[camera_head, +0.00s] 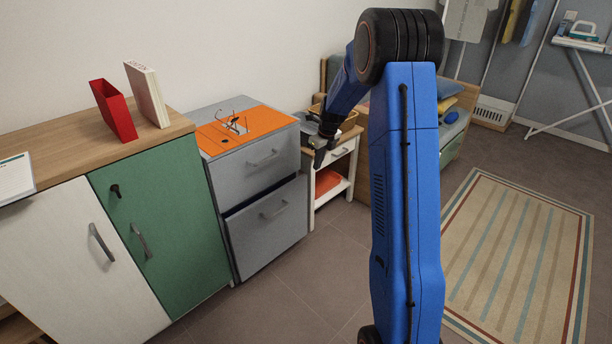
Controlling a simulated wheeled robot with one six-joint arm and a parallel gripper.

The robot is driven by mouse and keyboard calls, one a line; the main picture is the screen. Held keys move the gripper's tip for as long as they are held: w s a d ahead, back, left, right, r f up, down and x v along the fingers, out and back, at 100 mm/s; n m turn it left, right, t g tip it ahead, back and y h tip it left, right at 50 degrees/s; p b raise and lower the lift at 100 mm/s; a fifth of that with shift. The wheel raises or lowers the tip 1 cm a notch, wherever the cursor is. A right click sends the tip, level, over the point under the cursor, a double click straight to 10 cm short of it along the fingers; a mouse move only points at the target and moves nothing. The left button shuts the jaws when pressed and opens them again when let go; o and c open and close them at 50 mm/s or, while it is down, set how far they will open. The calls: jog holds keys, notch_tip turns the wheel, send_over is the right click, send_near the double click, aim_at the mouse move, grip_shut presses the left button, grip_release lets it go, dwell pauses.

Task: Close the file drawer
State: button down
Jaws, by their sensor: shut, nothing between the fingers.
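A grey file cabinet (216,216) with two drawers stands left of centre, against the wall. Its lower file drawer (265,236) stands out from the cabinet, with a dark gap above its front. The upper drawer (256,163) looks flush with the cabinet. Each drawer has a grey bar handle. My gripper (320,161) is shut and empty, to the right of the upper drawer and above the lower drawer's right side. It appears apart from both drawers. My blue arm hides part of the room behind it.
An orange mat (262,122) with glasses lies on the cabinet top. A green-doored cupboard (190,229) stands close on the left. A small side table (345,163) stands just right of the drawers. Floor in front is clear; a striped rug (525,240) lies right.

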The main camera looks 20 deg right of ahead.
aim_at(269, 201)
jog(key=s+a+f+t, duration=0.1)
jog(key=s+a, duration=0.4)
jog(key=a, duration=0.5)
jog(key=s+a+f+t, duration=0.1)
jog(key=s+a, duration=0.3)
jog(key=a, duration=0.5)
jog(key=shift+y, duration=0.3)
jog(key=x, duration=0.3)
jog(key=w+x, duration=0.1)
jog(key=x, duration=0.3)
jog(key=a+r+x, duration=0.1)
jog(key=x, duration=0.2)
jog(key=shift+w+a+f, duration=0.1)
jog(key=shift+w+f, duration=0.25)
jog(key=shift+w, duration=0.2)
jog(key=shift+w+a, duration=0.2)
jog(key=shift+w, duration=0.35)
